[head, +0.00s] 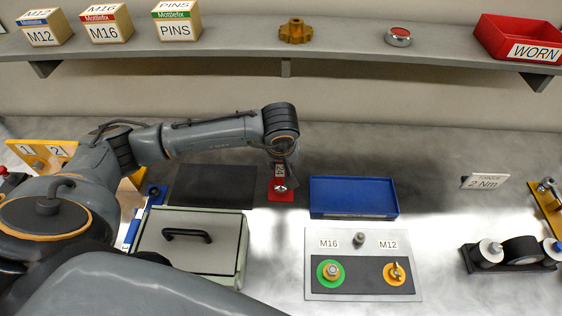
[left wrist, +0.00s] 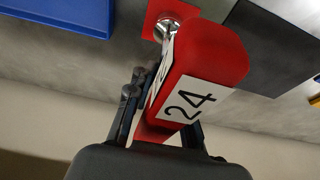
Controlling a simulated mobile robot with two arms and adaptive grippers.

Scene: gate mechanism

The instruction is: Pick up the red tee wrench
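The red tee wrench (head: 279,170) stands upright on a small red base plate (head: 281,194) on the bench, left of the blue tray. In the left wrist view its red handle (left wrist: 215,60) is large and close, with a white "24" label and a shiny metal part beyond it. My left gripper (head: 283,153) is directly above the wrench, pointing down. In the left wrist view its dark fingers (left wrist: 162,112) lie on both sides of the handle. The handle hides part of the fingers, so whether they press on it is unclear. My right gripper is out of view.
The blue tray (head: 353,208) is close to the right of the wrench. A dark mat (head: 212,186) and a lidded box (head: 178,257) with a black handle are to the left. A fixture plate (head: 318,292) marked M16 and M12 lies in front. A shelf (head: 240,47) runs behind.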

